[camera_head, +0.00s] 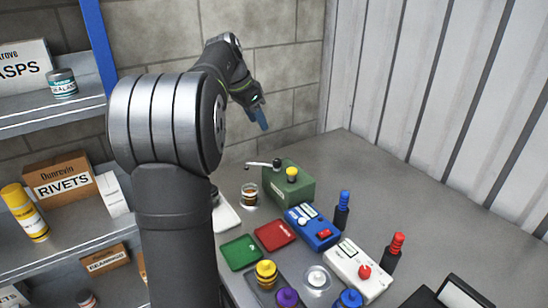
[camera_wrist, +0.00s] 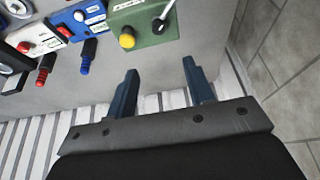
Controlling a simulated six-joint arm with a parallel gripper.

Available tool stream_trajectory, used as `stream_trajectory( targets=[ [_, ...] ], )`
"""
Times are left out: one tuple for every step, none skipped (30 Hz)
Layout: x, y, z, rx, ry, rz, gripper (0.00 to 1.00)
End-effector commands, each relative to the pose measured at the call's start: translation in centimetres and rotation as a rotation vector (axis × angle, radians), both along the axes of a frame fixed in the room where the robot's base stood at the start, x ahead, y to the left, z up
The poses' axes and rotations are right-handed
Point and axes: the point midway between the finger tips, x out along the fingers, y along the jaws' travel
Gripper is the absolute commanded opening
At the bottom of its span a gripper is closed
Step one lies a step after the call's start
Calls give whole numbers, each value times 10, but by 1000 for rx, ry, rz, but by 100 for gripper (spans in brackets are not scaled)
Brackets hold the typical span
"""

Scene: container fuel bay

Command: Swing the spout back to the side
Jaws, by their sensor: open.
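A green box (camera_head: 290,188) stands on the bench with a yellow knob (camera_head: 292,173) on top. A thin metal spout (camera_head: 262,164) with a dark pivot runs left from it, its tip roughly above a small glass of brown liquid (camera_head: 249,195). In the wrist view the green box (camera_wrist: 150,32), yellow knob (camera_wrist: 127,39) and spout (camera_wrist: 168,14) lie beyond the fingertips; the spout's far end is cut off by the frame. My gripper (camera_head: 261,116) is raised above and behind the box, near the wall. Its blue fingers (camera_wrist: 160,66) are open and empty, apart from the spout.
A blue unit (camera_head: 312,228) and a white unit (camera_head: 357,272) stand in front of the green box. Blue (camera_head: 342,210) and red (camera_head: 394,250) handled posts stand to their right. Red and green pads lie left. Corrugated wall is at right, shelves at left.

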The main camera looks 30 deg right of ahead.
Motion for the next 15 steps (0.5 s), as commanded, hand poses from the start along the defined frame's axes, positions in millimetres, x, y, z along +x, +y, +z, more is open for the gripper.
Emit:
stream_trajectory(
  targets=[
    [-1,1,3,-1,1,-17,48],
    [-1,1,2,-2,1,-21,48],
    [-2,0,0,-2,2,-25,48],
    [-2,-1,-3,-1,2,-26,48],
    [-2,-2,-7,-1,3,-25,48],
    [-2,-5,-13,-1,3,-24,48],
    [-2,-7,-18,0,4,-24,48],
    [-2,-9,-23,0,3,-24,48],
    [-2,-12,-31,0,4,-24,48],
    [-2,-15,-37,0,4,-24,48],
    [-2,-18,-44,0,4,-24,48],
    [-2,-21,-51,0,3,-24,48],
    [-2,-23,-58,0,3,-24,48],
    [-2,-26,-64,0,4,-23,48],
    [-2,-29,-72,0,3,-23,48]
  ],
)
